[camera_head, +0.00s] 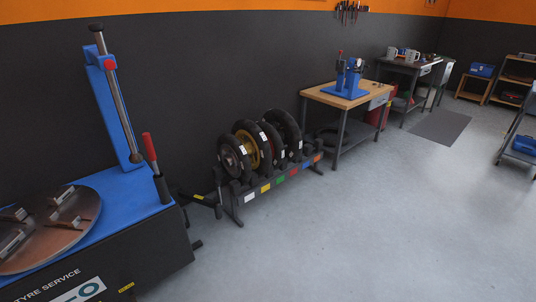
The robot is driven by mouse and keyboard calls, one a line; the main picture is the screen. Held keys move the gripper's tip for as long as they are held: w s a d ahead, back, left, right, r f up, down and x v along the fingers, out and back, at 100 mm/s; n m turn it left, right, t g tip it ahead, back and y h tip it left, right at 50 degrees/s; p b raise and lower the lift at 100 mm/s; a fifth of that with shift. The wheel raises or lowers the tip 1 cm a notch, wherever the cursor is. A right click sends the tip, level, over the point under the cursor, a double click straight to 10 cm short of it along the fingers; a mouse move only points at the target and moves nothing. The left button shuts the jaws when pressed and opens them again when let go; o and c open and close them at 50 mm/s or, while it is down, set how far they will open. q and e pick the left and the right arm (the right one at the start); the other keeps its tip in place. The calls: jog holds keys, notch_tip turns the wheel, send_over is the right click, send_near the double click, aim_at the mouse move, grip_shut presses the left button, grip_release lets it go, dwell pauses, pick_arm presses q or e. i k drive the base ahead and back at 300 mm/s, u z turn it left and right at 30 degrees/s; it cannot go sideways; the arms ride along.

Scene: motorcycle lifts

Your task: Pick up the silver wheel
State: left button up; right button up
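Several wheels with black tyres stand upright side by side in a dark floor rack (236,205) against the wall. The leftmost wheel (230,160) has a greyish rim and looks most like the silver wheel, but its rim colour is hard to tell at this size. The wheel beside it has a gold rim (247,149). The rims of the wheels farther right are mostly hidden by overlapping tyres. Neither of my grippers is in view.
A blue tyre machine (142,190) with a round steel turntable (78,228) fills the left front. A wooden-topped bench (326,97) carrying a blue stand (346,84) is right of the rack. The grey floor (370,230) in front is clear. A trolley (518,155) stands at the right edge.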

aim_at(239, 156)
jog(key=z, duration=0.5)
jog(key=i, duration=2.45)
jog(key=u, duration=1.5)
jog(key=i, duration=1)
jog(key=u, duration=0.95)
